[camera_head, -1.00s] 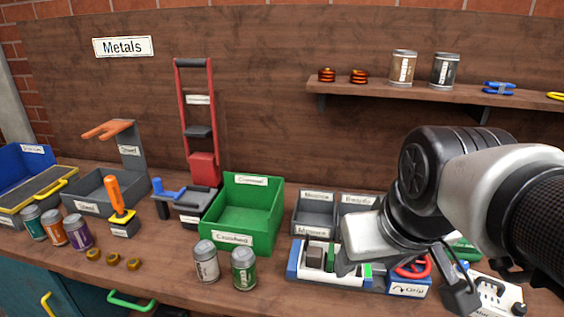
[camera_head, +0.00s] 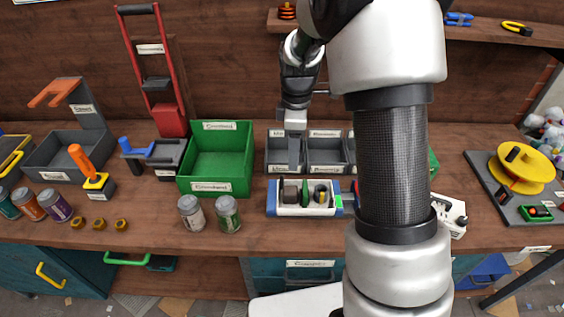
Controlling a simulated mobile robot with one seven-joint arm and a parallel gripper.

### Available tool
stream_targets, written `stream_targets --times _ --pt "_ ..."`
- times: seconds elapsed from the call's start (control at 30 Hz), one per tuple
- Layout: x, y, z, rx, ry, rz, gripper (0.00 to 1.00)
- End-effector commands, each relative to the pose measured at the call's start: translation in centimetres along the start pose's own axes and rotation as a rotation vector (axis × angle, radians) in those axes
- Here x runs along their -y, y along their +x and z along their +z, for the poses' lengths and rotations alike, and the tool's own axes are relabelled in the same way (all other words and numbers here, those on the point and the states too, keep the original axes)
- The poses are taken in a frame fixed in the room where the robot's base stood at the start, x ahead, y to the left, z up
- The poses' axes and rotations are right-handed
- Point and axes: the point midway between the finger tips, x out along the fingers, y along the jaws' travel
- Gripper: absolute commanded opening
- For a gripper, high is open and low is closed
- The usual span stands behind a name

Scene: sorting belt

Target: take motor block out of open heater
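The open heater (camera_head: 272,199) is a white and blue case on the bench, right of the green bin. Inside it stand a grey-brown block (camera_head: 291,193), a green upright piece (camera_head: 304,195) and a dark round part with some yellow (camera_head: 321,194). I cannot tell for sure which of these is the motor block; no label on them is readable. My gripper (camera_head: 294,168) points down just above and behind the heater's left part, near the grey-brown block. Its fingers show as one narrow strip, so its opening is hidden. I see nothing held in it.
A green bin (camera_head: 215,187) stands left of the heater, with two cans (camera_head: 192,213) in front. Grey bins (camera_head: 327,170) are behind it. My arm covers the bench to the right. A yellow reel (camera_head: 530,171) lies farther right. The bench front left of the cans has small brass pieces (camera_head: 100,223).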

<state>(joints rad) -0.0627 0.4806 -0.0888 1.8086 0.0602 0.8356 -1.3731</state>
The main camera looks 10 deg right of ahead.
Motion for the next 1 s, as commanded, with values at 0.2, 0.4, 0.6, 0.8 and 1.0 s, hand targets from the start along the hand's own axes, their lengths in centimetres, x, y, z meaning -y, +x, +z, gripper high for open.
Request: stream_targets --times 0.2,0.4,0.6,0.8,1.0 --pt "-0.5 2.2 -0.1 0.008 -0.060 -0.022 0.56" --pt "-0.3 6.1 0.0 0.010 -0.059 -0.024 0.56" --pt "-0.2 10.4 -0.1 0.009 -0.058 -0.023 0.56" --pt "-0.3 13.0 -0.1 0.008 -0.058 -0.019 0.56" --pt "-0.4 14.3 -0.2 0.008 -0.057 -0.019 0.56"
